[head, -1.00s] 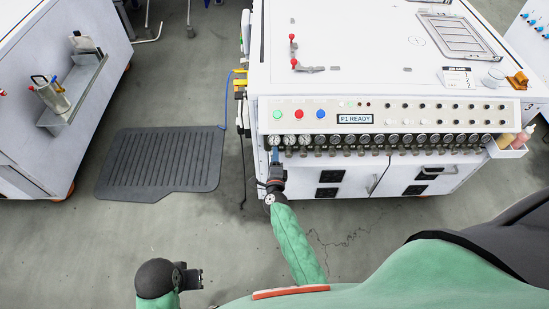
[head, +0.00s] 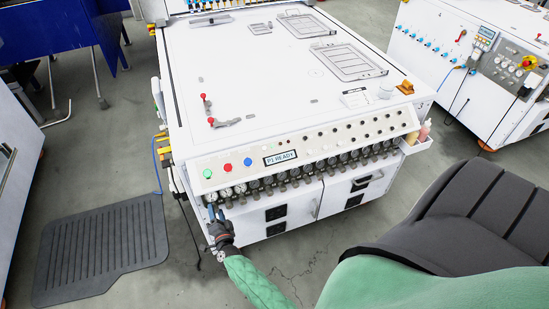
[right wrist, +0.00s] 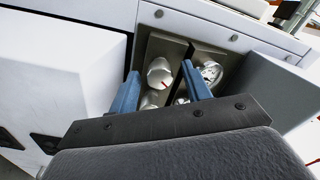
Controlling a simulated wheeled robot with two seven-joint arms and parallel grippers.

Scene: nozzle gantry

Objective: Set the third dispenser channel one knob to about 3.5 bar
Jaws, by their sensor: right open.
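My right gripper (head: 214,211) is at the left end of the row of gauges (head: 239,188) on the white machine's front. In the right wrist view its blue fingers are open on either side of a silver knob (right wrist: 160,73) with a red mark. I cannot tell whether they touch it. A round gauge (right wrist: 211,72) sits just right of the right finger, its reading too small to tell. Other silver parts lie lower between the fingers, partly hidden. Which knob belongs to the third dispenser channel one is not readable. My left gripper is out of view.
Above the gauges are green, red and blue buttons (head: 227,167) and a display (head: 281,157) reading "P1 READY". Grey blocks flank the knob closely in the wrist view. A bottle tray (head: 416,145) hangs at the panel's right end. A dark mat (head: 100,250) lies on the floor left.

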